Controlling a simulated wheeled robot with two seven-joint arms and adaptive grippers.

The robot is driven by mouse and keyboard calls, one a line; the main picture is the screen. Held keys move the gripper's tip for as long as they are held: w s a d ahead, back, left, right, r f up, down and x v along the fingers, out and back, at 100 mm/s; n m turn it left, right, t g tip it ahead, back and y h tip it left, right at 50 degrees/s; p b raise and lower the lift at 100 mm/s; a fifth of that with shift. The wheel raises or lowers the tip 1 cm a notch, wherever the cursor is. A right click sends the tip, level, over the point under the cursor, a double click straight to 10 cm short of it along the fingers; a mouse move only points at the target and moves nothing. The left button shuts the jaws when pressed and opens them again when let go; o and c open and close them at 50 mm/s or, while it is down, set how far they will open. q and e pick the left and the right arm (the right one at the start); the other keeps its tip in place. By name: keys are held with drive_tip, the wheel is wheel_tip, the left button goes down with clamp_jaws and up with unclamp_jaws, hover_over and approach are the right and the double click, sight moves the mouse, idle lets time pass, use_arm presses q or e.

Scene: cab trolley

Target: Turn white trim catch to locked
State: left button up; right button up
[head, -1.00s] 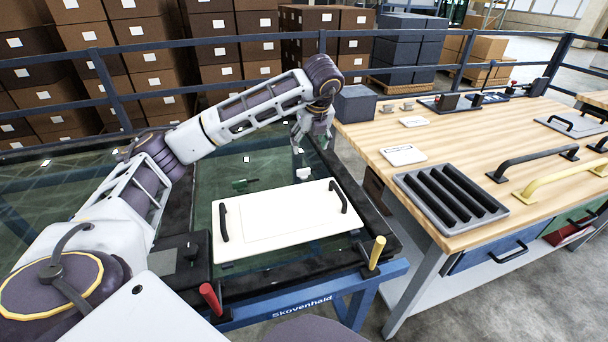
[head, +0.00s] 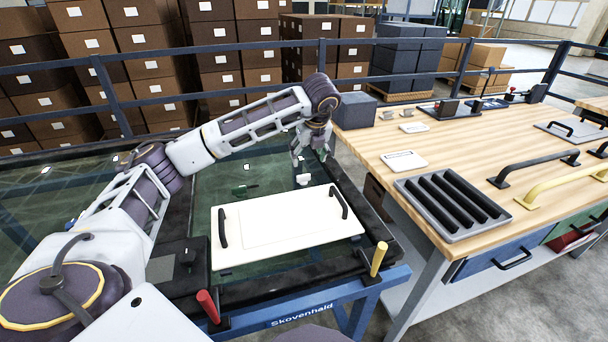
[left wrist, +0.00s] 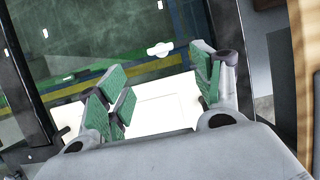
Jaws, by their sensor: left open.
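The white trim catch (head: 303,181) is a small white piece on the dark glass-like surface, just behind the white panel (head: 290,240) in the head view. It also shows in the left wrist view (left wrist: 159,49) as a small winged shape lying roughly level. My left gripper (head: 309,159) is over the catch, pointing down, with its fingers apart and nothing between them. In the left wrist view its green-padded fingers (left wrist: 163,74) are spread wide, with the catch beyond the tips. They look apart from the catch. My right gripper is not in view.
The white panel has two black handles. A small dark green piece (head: 243,190) lies left of the catch. A red lever (head: 208,306) and a yellow lever (head: 378,259) stand at the frame's front. A wooden workbench (head: 440,150) with a grey tray (head: 478,236) is at right.

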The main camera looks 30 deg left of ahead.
sight(303, 175)
use_arm(q)
drive_tip(key=b+x, duration=0.1)
drive_tip(key=x, duration=0.8)
drive_tip(key=shift+w+a+f, duration=0.15)
drive_tip(key=shift+f, duration=0.25)
drive_tip(key=shift+w+a+f, duration=0.15)
drive_tip(key=shift+f, duration=0.5)
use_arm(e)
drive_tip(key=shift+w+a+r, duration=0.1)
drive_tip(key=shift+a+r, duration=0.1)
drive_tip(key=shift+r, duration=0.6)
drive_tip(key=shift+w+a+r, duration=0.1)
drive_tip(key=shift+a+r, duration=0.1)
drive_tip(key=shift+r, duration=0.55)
use_arm(q)
drive_tip(key=shift+c, duration=0.5)
drive_tip(key=c, duration=0.9)
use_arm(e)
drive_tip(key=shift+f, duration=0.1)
